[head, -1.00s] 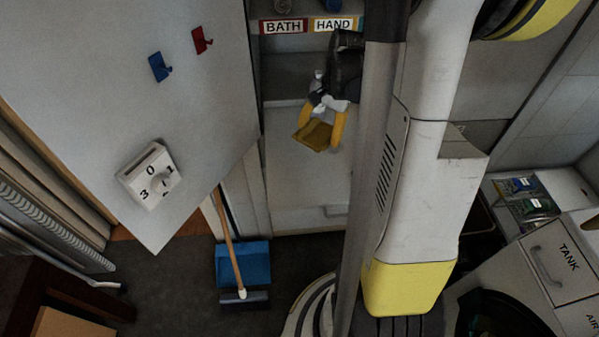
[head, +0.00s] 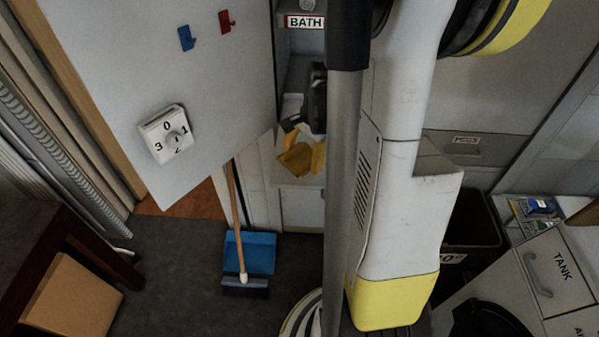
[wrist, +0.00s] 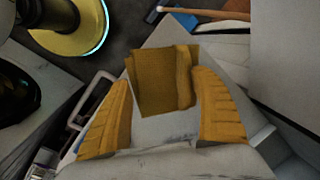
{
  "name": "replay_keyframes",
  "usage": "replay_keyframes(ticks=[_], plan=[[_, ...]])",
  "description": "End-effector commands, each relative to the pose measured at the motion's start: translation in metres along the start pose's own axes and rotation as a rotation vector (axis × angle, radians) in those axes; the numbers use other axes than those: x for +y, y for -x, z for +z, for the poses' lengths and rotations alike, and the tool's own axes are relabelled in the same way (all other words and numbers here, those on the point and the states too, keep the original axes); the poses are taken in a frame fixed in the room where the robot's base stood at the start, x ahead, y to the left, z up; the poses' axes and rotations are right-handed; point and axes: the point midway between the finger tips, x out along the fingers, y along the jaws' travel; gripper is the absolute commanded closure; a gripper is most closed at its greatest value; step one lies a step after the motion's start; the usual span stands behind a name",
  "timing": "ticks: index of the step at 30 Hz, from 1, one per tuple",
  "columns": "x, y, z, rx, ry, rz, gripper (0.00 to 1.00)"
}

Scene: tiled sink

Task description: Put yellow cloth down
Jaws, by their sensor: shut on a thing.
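The yellow cloth (head: 295,159) is a folded, mustard-coloured square. It hangs at the tips of my gripper (head: 304,156), which has yellow fingers and is partly hidden behind my own column in the head view. In the wrist view the cloth (wrist: 158,82) lies between the two ribbed yellow fingers of my gripper (wrist: 165,95), mostly beyond their tips. My gripper is shut on it. A pale flat surface (wrist: 150,130) shows below the cloth; I cannot tell whether the cloth touches it.
A pale panel with a dial (head: 166,134) stands at left. A blue dustpan (head: 250,252) and a broom (head: 236,225) are on the dark floor. A cardboard box (head: 70,295) is at lower left. A dark bin (head: 472,225) and a TANK cabinet (head: 555,270) are at right.

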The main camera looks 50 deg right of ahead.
Motion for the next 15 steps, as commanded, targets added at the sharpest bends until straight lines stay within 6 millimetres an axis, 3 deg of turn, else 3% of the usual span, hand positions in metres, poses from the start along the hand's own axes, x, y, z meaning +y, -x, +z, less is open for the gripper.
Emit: replay_keyframes(ticks=[5,12,15], plan=[[-0.007,-0.010,0.003,0.000,0.000,0.000,0.60],[0.000,-0.045,0.001,0.000,-0.001,0.000,0.60],[0.000,-0.047,0.001,0.000,-0.001,0.000,0.60]])
